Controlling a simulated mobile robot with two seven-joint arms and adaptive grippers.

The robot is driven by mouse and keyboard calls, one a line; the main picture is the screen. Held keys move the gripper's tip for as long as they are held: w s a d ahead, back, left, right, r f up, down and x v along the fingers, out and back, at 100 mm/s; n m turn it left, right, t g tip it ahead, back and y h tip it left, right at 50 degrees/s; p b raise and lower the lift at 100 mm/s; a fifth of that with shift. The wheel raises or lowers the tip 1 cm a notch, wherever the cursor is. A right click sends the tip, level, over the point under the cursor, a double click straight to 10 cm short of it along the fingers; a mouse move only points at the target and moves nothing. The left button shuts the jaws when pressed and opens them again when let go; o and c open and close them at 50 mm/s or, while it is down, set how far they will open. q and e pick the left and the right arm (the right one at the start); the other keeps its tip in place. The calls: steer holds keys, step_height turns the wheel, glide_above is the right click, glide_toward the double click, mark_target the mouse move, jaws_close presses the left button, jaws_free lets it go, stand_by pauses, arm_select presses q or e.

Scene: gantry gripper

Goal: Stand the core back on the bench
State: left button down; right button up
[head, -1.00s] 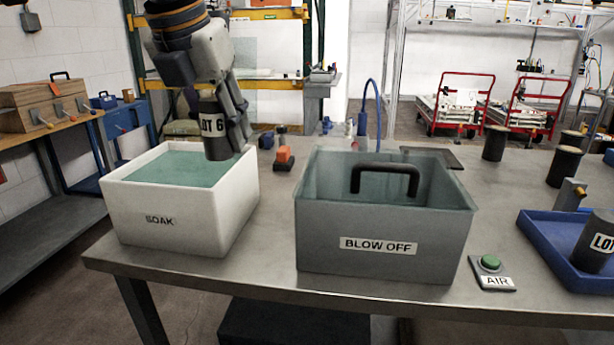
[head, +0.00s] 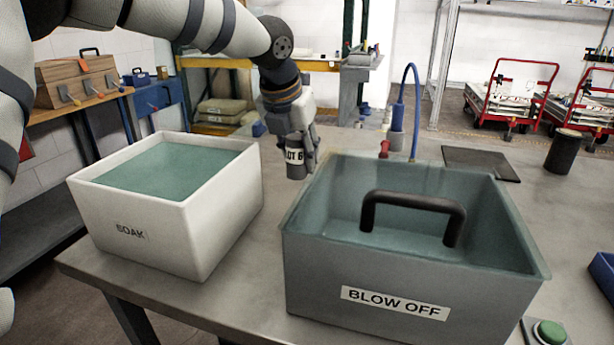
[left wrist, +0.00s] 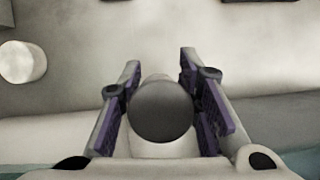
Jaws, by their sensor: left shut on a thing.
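The core (head: 295,171) is a dark cylinder with a white LOT 6 label. It hangs upright in my left gripper (head: 301,150), between the white SOAK tub (head: 130,230) and the grey BLOW OFF bin (head: 345,280), near the bin's back left corner. In the left wrist view its round dark end (left wrist: 162,112) lies between the two purple-padded fingers, which are shut on it. The bench (head: 245,255) is below it; I cannot tell whether the core's lower end touches the bench. My right gripper is not in view.
The bin has a black handle (head: 412,205). A blue hose fitting (head: 396,125) stands behind the bin. A dark flat plate (head: 482,163) and another dark cylinder (head: 563,152) are at the back right. A green button (head: 549,332) is at the front right. Bare bench lies between tub and bin.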

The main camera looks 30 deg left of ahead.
mark_target(294, 138)
arm_select(q)
steer(key=shift+w+f, duration=0.75)
steer(key=shift+f, duration=0.2)
steer(key=shift+s+x, duration=0.15)
steer(key=shift+x, duration=0.75)
steer(key=shift+s+x, duration=0.15)
steer(key=shift+x, duration=0.75)
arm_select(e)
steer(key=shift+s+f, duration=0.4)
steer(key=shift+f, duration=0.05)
arm_select(q)
steer(key=shift+a+f, duration=0.1)
steer(key=shift+f, duration=0.15)
steer(key=c, duration=1.2)
jaws_free()
steer(key=p+v, duration=0.1)
steer(key=v, duration=1.1)
steer(key=shift+r, duration=0.1)
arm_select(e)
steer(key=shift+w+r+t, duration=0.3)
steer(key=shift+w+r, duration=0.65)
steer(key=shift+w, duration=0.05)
